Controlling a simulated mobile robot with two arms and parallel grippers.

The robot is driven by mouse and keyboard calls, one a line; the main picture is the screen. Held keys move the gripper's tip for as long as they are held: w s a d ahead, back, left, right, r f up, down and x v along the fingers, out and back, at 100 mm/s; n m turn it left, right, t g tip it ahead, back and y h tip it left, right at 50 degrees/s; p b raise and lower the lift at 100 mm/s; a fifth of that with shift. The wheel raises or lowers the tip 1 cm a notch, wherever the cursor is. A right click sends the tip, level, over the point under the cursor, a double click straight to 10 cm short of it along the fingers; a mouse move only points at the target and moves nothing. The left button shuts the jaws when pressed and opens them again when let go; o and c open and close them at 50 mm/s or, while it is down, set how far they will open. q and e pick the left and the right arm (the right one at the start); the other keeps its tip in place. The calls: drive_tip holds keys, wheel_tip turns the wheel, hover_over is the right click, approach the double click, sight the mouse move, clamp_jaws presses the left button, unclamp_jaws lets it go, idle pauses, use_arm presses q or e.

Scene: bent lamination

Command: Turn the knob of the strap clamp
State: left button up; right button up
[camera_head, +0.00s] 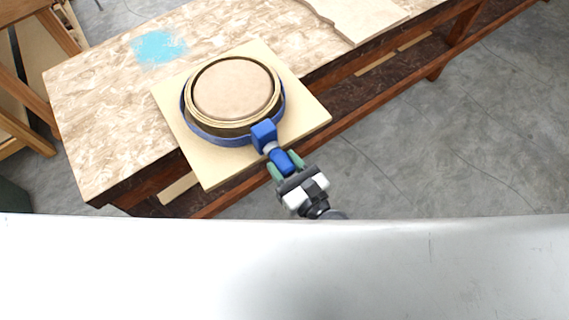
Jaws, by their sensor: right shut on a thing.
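The strap clamp has a blue strap (215,138) that runs around a round bent wooden form (233,88). Its blue body (264,134) sits at the front right of the form. The blue knob (284,161) sticks out from the body toward the front right, past the board's edge. My right gripper (285,166) is shut on the knob, with a green finger on each side of it. The hidden part of the knob lies between the fingers. My left gripper is not in view.
The form rests on a square pale board (207,172) on a wooden workbench (95,120). A blue paint patch (158,47) marks the bench top. A pale wooden piece (362,18) lies at the back right. Bare concrete floor (455,140) is at the right.

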drive_tip(key=shift+m, duration=2.2)
drive_tip(key=m, duration=0.4)
drive_tip(key=shift+r+p, duration=0.1)
drive_tip(key=shift+p, duration=0.25)
drive_tip(key=m+p, duration=0.1)
drive_tip(key=m, duration=0.3)
drive_tip(key=shift+r+m, duration=0.1)
drive_tip(key=shift+m, duration=0.3)
drive_tip(key=m+p, duration=0.2)
drive_tip(key=m, duration=0.2)
drive_tip(key=shift+m, duration=0.3)
drive_tip(key=m+p, duration=0.2)
drive_tip(key=m, duration=0.3)
drive_tip(key=shift+p, duration=0.4)
drive_tip(key=m+p, duration=0.2)
drive_tip(key=m, duration=0.3)
drive_tip(key=shift+r+m, duration=0.1)
drive_tip(key=shift+m, duration=0.3)
drive_tip(key=shift+m+p, duration=0.35)
drive_tip(key=shift+m, duration=0.05)
drive_tip(key=m+p, duration=0.2)
drive_tip(key=p, duration=0.2)
drive_tip(key=shift+r+m, duration=0.15)
drive_tip(key=shift+m, duration=0.15)
drive_tip(key=shift+f+m+p, duration=0.25)
drive_tip(key=shift+m+p, duration=0.25)
drive_tip(key=shift+p, duration=0.4)
